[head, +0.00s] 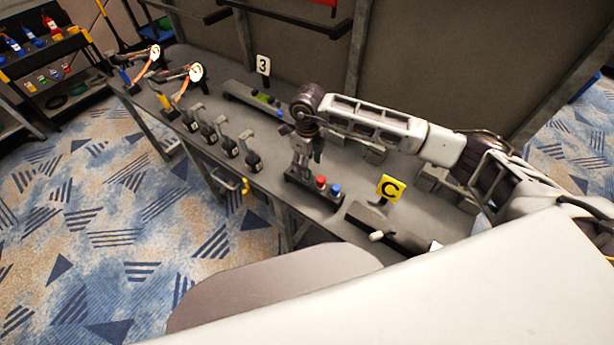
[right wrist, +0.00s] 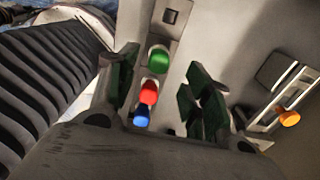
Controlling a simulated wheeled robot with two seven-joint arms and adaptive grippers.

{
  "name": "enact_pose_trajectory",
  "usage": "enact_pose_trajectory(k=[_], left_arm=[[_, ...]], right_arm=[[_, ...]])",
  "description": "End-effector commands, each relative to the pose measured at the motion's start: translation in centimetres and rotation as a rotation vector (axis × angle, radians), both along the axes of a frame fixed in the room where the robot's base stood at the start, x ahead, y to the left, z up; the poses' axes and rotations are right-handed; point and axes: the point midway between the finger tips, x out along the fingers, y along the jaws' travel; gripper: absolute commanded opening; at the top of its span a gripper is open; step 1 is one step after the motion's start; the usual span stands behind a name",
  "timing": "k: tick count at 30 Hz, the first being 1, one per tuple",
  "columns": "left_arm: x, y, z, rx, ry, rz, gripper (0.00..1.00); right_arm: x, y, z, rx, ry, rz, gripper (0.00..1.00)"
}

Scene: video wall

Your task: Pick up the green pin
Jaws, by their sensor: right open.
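The green pin (right wrist: 159,58) shows in the right wrist view, standing in a holder beside the red pin (right wrist: 149,92) and the blue pin (right wrist: 141,116). My right gripper (right wrist: 163,62) is open, with its dark green finger pads on either side of the green pin. I cannot tell whether they touch it. In the head view my right gripper (head: 302,168) points down over the left end of the holder, hiding the green pin there. The red pin (head: 321,182) and blue pin (head: 336,191) stay visible. My left gripper is out of view.
The long grey bench (head: 420,215) carries a yellow C sign (head: 390,188), a 3 sign (head: 263,65), a holder rail (head: 245,97) and several dark clamps along its front-left edge.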

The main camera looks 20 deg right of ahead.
Motion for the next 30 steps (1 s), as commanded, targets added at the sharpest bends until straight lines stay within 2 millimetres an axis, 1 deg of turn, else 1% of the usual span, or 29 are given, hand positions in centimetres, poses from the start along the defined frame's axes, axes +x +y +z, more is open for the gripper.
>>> enact_pose_trajectory(k=[5, 9, 14, 18, 23, 30], left_arm=[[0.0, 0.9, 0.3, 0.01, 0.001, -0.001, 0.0], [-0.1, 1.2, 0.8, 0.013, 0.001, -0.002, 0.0], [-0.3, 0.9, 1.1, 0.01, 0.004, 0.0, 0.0], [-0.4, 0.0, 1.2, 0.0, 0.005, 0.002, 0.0], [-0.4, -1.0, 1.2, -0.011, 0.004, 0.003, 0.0], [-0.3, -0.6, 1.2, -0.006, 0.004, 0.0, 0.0]], right_arm=[[-0.1, 0.1, -0.8, 0.0, 0.002, 0.0, 0.5], [-0.1, 0.2, -2.2, 0.0, 0.004, 0.0, 0.5], [-0.1, 0.2, -4.0, 0.0, 0.004, -0.001, 0.5], [-0.1, 0.2, -4.9, 0.0, 0.0, 0.0, 0.5], [-0.1, 0.2, -5.2, 0.0, 0.0, 0.001, 0.5], [-0.1, 0.2, -5.2, 0.0, 0.0, 0.0, 0.5]])
